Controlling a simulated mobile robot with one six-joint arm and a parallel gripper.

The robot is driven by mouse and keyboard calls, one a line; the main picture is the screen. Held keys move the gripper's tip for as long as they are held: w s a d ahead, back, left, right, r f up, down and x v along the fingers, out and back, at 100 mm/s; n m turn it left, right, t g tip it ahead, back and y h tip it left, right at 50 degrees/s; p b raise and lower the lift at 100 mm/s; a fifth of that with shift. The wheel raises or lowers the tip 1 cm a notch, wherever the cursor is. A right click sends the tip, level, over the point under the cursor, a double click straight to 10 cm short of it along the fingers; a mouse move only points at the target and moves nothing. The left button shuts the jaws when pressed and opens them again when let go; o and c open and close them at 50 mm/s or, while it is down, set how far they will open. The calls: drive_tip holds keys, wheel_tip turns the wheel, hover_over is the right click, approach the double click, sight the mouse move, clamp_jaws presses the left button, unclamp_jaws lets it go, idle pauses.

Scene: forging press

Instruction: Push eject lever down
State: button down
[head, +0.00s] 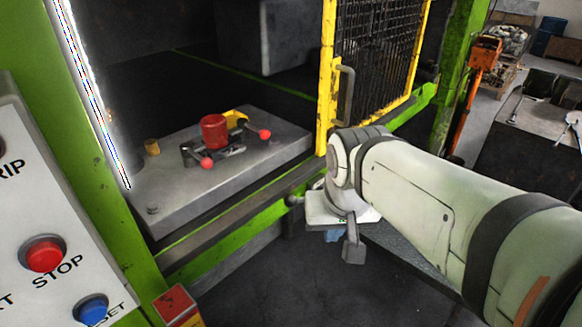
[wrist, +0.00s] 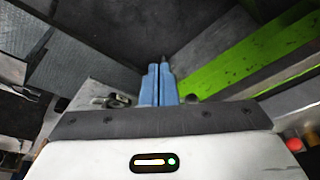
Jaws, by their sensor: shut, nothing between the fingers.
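My gripper (head: 332,237) points down just outside the press's green front beam in the head view. Its two blue fingers (wrist: 159,84) are together in the wrist view, with nothing seen between them. A small dark round knob (head: 293,200) sits by the beam, just left of my gripper; it may belong to the eject lever, but I cannot tell. A round grey end (wrist: 192,98) shows right of the fingers in the wrist view. A thin dark tip shows beyond the fingertips; I cannot tell what it is. No contact can be made out.
A grey die block (head: 245,165) carries a red cylinder (head: 214,131) and red-tipped handles. A yellow mesh guard (head: 328,80) stands behind my arm. A control panel with a red stop button (head: 43,254) is at left. Dark floor (head: 275,285) lies open below.

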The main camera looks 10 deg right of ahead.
drive_tip(key=w+r+m+g, duration=0.1)
drive_tip(key=w+r+m, duration=0.2)
drive_tip(key=w, duration=0.6)
drive_tip(key=w+r+m+g, duration=0.1)
drive_tip(key=w+r+m, duration=0.3)
drive_tip(key=w, duration=0.6)
drive_tip(key=shift+w+d+m+b, duration=0.15)
drive_tip(key=shift+d+m+b, duration=0.3)
drive_tip(key=shift+m, duration=0.75)
drive_tip(key=p, duration=0.1)
hover_over(301, 199)
drive_tip(key=d, duration=0.2)
wheel_tip(301, 199, down, 10)
drive_tip(key=shift+a+f+p, duration=0.3)
drive_tip(key=shift+a+f, duration=0.1)
drive_tip(key=shift+f, duration=0.25)
drive_tip(key=shift+a+f+p, duration=0.25)
drive_tip(key=shift+a+f, duration=0.15)
drive_tip(key=shift+f, duration=0.2)
drive_tip(key=shift+a+f, duration=0.15)
drive_tip(key=shift+f, duration=0.2)
